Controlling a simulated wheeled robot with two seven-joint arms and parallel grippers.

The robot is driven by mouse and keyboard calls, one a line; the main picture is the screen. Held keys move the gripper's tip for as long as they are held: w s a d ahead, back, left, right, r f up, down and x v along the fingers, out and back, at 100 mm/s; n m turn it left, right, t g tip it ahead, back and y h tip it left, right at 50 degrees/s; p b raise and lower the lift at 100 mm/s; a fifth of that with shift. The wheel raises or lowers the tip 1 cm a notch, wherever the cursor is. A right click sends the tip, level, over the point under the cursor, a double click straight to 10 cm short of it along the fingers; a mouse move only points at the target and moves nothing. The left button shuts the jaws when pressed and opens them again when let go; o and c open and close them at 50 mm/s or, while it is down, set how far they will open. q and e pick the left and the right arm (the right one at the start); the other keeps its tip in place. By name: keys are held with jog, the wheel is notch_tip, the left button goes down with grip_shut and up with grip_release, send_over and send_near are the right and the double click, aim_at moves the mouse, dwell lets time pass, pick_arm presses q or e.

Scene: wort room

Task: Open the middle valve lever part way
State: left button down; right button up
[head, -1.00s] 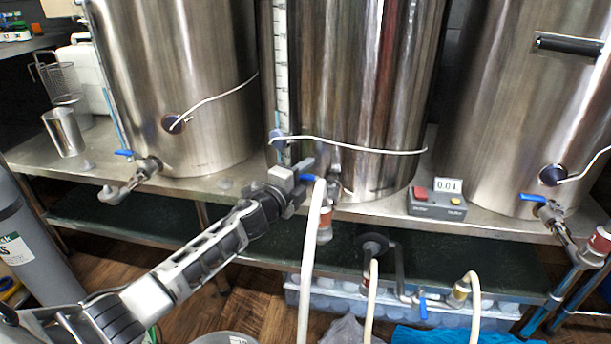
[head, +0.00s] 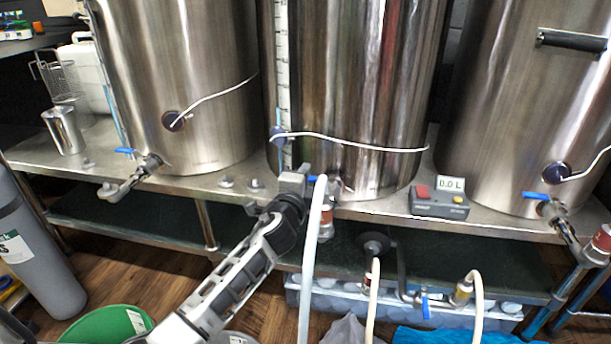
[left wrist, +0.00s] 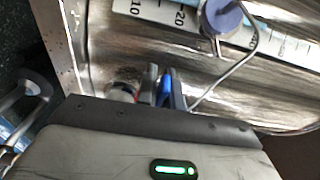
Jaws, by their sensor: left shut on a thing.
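The middle steel kettle (head: 350,95) has a valve low on its front with a small blue lever (head: 312,178). The left wrist view also shows the blue lever (left wrist: 166,88), between my fingers. My left gripper (head: 303,178) is at the valve, shut on the lever. The gripper hides most of the valve body and the lever's exact angle is hard to tell. A pale hose (head: 312,260) hangs down from the valve. My right gripper is in neither view.
The left kettle's blue lever (head: 124,151) and the right kettle's blue lever (head: 535,196) stand clear of my arm. A control box (head: 438,204) with a display sits on the steel shelf, right of the middle valve. A green bucket (head: 85,328) stands on the floor.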

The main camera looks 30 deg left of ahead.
pick_arm(q)
jog(key=shift+s+n+y, duration=0.15)
jog(key=shift+n+y, duration=0.15)
jog(key=shift+y, duration=0.2)
jog(key=c, duration=1.5)
grip_release()
jog(key=shift+d, duration=0.1)
